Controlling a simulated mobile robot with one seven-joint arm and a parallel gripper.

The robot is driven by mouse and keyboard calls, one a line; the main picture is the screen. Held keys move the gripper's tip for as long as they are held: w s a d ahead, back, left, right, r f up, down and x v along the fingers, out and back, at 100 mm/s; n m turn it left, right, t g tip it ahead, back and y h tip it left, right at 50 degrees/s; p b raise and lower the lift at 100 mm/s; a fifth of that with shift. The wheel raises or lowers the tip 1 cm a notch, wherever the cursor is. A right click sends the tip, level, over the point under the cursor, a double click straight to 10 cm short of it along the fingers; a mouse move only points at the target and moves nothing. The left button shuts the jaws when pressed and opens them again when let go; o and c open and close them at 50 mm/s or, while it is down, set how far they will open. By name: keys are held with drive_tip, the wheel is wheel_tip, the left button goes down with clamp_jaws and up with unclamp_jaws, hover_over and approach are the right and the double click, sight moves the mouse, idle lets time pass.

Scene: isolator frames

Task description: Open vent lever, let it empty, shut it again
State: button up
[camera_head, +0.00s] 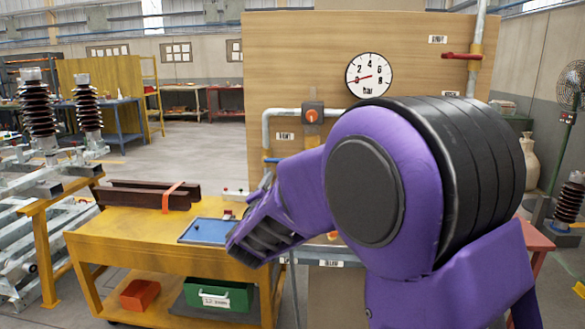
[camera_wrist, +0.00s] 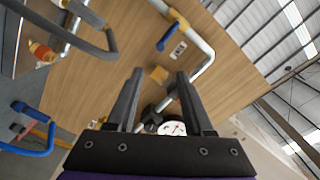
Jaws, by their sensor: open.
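In the head view, a red lever (camera_head: 461,56) sits level on a yellow fitting of the upright pipe at the board's upper right. A blue lever (camera_head: 272,160) is on the left pipe, partly hidden by my arm. Labels are too small to read, so I cannot tell which is the vent lever. The round gauge (camera_head: 368,75) has a red needle pointing left, seemingly near the low end. In the wrist view, my gripper (camera_wrist: 160,74) is open and empty, facing the board, apart from a blue handle (camera_wrist: 168,40) beyond its tips. The gauge (camera_wrist: 172,128) shows between its fingers.
The wooden board (camera_head: 300,50) carries pipes and an orange knob (camera_head: 311,116). A yellow bench (camera_head: 120,240) with a blue tray (camera_head: 207,231) and dark beams (camera_head: 135,195) stands at left. My arm hides the board's lower right. Open floor lies behind the bench.

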sight(276, 161)
drive_tip(key=w, duration=1.7)
drive_tip(key=shift+d+p, duration=0.25)
drive_tip(key=shift+p, duration=0.05)
drive_tip(key=shift+c, duration=0.2)
clamp_jaws()
drive_tip(key=shift+f, duration=0.15)
idle(0.3)
